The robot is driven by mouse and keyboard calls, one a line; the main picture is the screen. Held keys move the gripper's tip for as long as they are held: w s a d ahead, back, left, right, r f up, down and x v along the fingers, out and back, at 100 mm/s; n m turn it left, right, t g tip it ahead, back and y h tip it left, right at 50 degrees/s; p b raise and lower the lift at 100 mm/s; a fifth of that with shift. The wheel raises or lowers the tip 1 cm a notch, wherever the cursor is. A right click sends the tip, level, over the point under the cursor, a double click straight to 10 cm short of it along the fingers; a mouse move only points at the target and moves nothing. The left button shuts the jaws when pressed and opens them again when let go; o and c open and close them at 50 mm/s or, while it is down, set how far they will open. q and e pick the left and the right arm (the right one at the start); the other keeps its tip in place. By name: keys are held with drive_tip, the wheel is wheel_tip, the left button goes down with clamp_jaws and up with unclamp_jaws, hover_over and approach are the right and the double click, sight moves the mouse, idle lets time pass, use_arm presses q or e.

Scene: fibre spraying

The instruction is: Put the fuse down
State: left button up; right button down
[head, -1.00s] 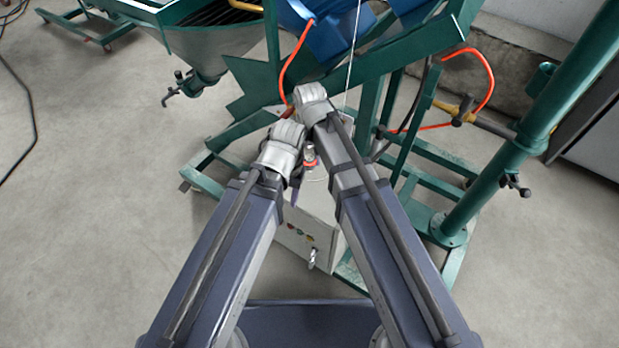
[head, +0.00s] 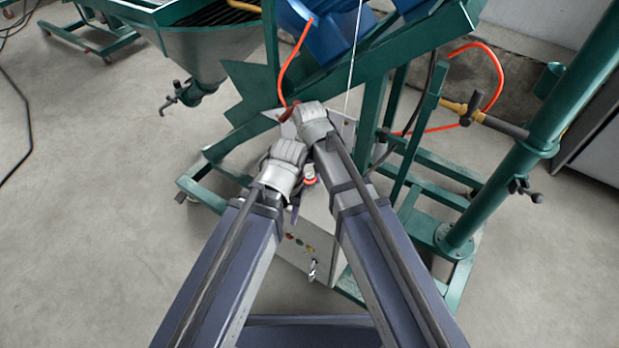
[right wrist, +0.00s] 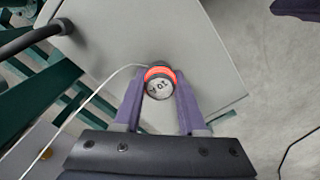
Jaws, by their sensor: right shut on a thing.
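The fuse is a small round pale metal piece with a red-orange ring and marks on its end face. In the right wrist view the fuse (right wrist: 160,86) sits between the two purple fingers of my right gripper (right wrist: 160,96), which is shut on it. Behind it is the flat grey face of a cabinet (right wrist: 200,55). In the head view the fuse (head: 310,181) shows small between my two arms, and my right wrist hides most of the right fingers. My left gripper (head: 295,208) is close beside it on the left; one purple finger shows, its opening hidden.
The cabinet (head: 322,212) has coloured buttons on its front and stands inside a green frame (head: 432,188). A thin white cable (right wrist: 95,92) passes by the fuse. A black hose (right wrist: 30,40) joins the cabinet. Open concrete floor (head: 90,230) lies to the left.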

drive_tip(key=shift+f, duration=0.15)
drive_tip(key=shift+c, duration=2.4)
unclamp_jaws()
wheel_tip(320, 180, up, 12)
drive_tip(key=p, duration=1.2)
drive_tip(key=shift+r, duration=0.2)
drive_tip(key=shift+o, duration=0.5)
drive_tip(key=shift+f, duration=0.15)
drive_tip(key=b, duration=0.5)
hover_over(308, 174)
wheel_tip(308, 174, down, 5)
drive_tip(key=shift+r, duration=0.2)
